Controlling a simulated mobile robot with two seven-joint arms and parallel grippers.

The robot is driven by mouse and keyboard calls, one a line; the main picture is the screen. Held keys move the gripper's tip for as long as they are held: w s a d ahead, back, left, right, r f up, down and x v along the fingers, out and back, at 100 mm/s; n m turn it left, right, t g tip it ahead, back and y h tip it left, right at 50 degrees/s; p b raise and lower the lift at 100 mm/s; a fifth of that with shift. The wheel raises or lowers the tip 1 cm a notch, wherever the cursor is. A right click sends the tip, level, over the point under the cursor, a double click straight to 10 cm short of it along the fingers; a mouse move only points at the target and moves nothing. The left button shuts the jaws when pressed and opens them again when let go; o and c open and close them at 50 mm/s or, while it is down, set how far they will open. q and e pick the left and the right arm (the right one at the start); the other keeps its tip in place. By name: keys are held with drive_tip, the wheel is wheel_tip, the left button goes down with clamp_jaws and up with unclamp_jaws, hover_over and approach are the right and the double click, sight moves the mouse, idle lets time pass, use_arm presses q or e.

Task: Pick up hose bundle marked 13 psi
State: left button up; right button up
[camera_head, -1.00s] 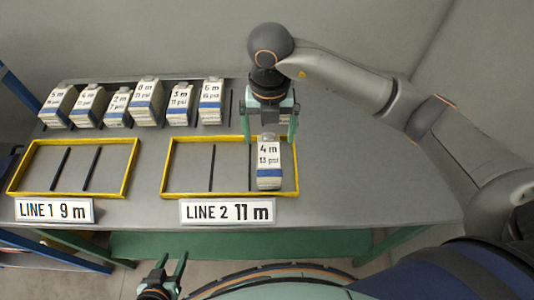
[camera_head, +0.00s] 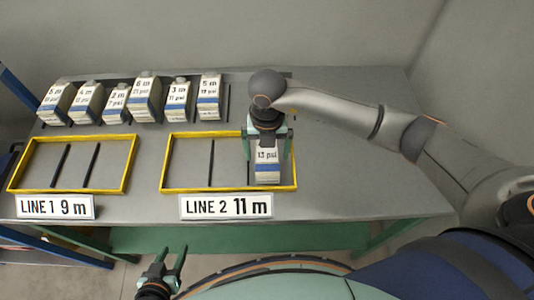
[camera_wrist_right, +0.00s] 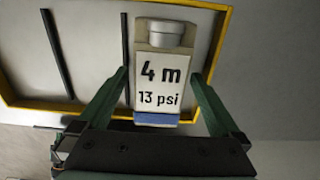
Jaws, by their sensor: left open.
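A white hose bundle marked 4 m, 13 psi (camera_head: 268,172) with a blue band stands in the right compartment of the LINE 2 tray (camera_head: 187,190). It also shows in the right wrist view (camera_wrist_right: 160,75), with a grey cap at its top. My right gripper (camera_head: 268,157) is over this bundle, one finger on each side; narrow gaps show beside it in the head view, and the jaws look open. The gripper hides the 4 m line in the head view. My left gripper (camera_head: 172,262) is open and empty, low in front of the table.
Several similar bundles (camera_head: 146,95) stand in a row at the back left; some of their small labels are hard to read. The yellow-rimmed LINE 1 tray (camera_head: 70,190) is empty. Signs read LINE 1 9 m (camera_head: 55,207) and LINE 2 11 m (camera_head: 226,206). The table's right side is clear.

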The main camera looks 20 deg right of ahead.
clamp_jaws()
idle(0.6)
drive_tip(key=shift+r, duration=0.1)
